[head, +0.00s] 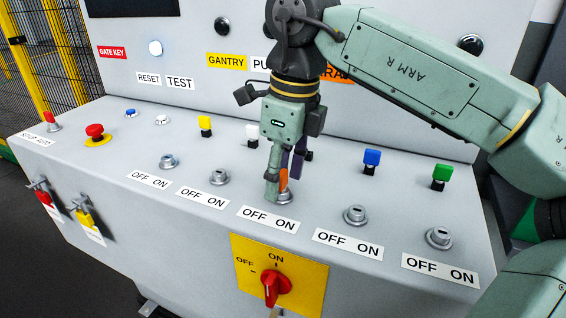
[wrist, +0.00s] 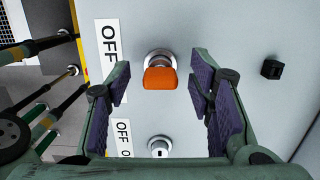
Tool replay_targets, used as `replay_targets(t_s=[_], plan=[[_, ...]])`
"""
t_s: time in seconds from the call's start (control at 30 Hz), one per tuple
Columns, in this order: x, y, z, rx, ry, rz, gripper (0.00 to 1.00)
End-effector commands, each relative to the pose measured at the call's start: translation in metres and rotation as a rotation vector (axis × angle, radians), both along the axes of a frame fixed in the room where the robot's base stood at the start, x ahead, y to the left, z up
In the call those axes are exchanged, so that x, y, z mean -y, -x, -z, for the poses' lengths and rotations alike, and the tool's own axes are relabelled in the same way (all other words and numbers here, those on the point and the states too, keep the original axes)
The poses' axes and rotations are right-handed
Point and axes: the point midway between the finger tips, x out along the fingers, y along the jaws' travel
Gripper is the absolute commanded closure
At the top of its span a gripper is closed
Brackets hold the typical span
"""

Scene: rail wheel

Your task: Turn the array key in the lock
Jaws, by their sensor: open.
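The orange array key (head: 284,177) stands in the middle lock (head: 284,197) of the front row, above an "OFF ON" label (head: 268,219). In the wrist view, its broad orange head (wrist: 159,79) lies between my fingers, with the metal lock collar (wrist: 159,55) behind it. My gripper (head: 284,184) is open and points down over the lock. In the wrist view, my gripper (wrist: 160,78) has a visible gap on each side of the key. In the head view, one finger partly hides the key and lock.
Other empty locks (head: 355,215) flank this one. A red emergency button (head: 95,132) is at left. A red rotary switch (head: 272,283) sits on the front panel below.

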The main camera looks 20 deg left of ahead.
Motion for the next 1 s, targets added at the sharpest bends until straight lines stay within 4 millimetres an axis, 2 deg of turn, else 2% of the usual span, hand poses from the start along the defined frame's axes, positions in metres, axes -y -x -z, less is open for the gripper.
replay_targets(t_s=[0.17, 0.87, 1.0], plan=[[0.0000, -0.0001, 0.0000, 0.000, 0.000, 0.000, 0.52], [0.0000, 0.0001, -0.0003, 0.000, 0.000, 0.000, 0.99], [-0.0001, 0.0002, -0.0012, -0.001, 0.000, -0.012, 1.00]])
